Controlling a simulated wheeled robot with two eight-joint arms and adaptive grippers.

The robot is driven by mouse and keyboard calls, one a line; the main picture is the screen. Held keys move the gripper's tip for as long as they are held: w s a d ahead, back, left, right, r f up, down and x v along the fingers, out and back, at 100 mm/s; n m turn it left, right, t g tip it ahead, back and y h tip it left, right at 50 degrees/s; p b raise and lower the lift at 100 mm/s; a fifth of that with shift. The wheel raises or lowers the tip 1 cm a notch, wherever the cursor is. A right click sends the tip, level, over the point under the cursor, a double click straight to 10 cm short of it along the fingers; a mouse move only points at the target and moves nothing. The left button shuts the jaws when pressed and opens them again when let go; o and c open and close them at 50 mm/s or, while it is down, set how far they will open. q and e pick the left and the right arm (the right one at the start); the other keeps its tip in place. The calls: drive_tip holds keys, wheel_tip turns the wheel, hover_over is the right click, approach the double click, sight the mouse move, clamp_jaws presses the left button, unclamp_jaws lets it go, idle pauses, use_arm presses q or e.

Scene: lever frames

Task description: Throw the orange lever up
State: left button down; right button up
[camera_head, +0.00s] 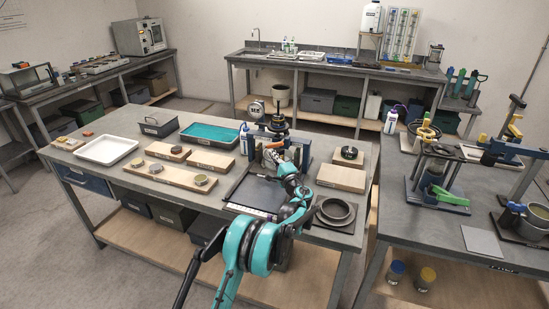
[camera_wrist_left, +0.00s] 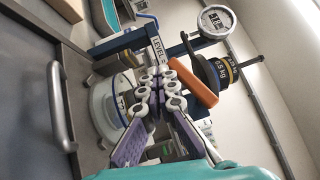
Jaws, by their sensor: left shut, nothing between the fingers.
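The orange lever (camera_wrist_left: 193,82) shows in the left wrist view as an orange handle on a dark blue frame (camera_wrist_left: 135,40) with a printed label. In the head view the orange lever (camera_head: 274,145) is a small patch at the frame, partly hidden by my gripper. My left gripper (camera_wrist_left: 160,76) is shut and empty, its fingers pointing at the frame, just left of the orange handle in the wrist view. I cannot tell whether they touch. In the head view the left gripper (camera_head: 272,157) is in front of the frame. My right gripper is not in view.
A dark weight (camera_wrist_left: 235,75) and a round dial (camera_wrist_left: 217,20) are close to the lever. A black tray (camera_head: 250,192) lies in front of the frame. Wooden blocks (camera_head: 341,177), a dark ring (camera_head: 335,211) and a teal tray (camera_head: 209,134) stand around it.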

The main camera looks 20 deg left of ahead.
use_arm(q)
drive_tip(key=shift+a+r+m+t, duration=0.1)
drive_tip(key=shift+a+m+t, duration=0.05)
drive_tip(key=shift+m+t, duration=0.2)
idle(1.4)
drive_tip(key=v, duration=1.2)
